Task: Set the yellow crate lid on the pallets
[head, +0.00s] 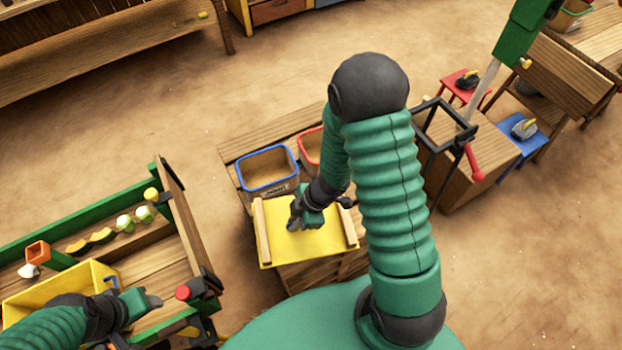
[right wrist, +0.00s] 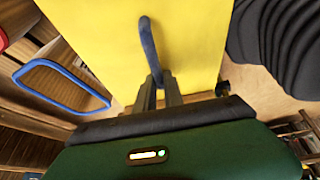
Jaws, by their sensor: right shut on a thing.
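The yellow crate lid (head: 285,248) is a flat yellow panel with two wooden battens, over the front of the slatted wooden pallets (head: 295,278) in the head view. I cannot tell whether it touches them. My right gripper (head: 298,218) is shut on the lid's dark blue handle, which stands up between the fingers in the right wrist view (right wrist: 150,50). The lid (right wrist: 195,40) fills the upper middle there. My left gripper (head: 152,300) is at the lower left, beside the open yellow crate (head: 35,298); its jaw opening is unclear.
A blue-rimmed bin (head: 268,178) and a partly hidden red-rimmed bin (head: 310,148) stand just behind the lid. A green-framed wooden stall (head: 185,235) lies to the left. A wooden block with a black frame (head: 470,180) stands right of my right arm. Open floor lies behind.

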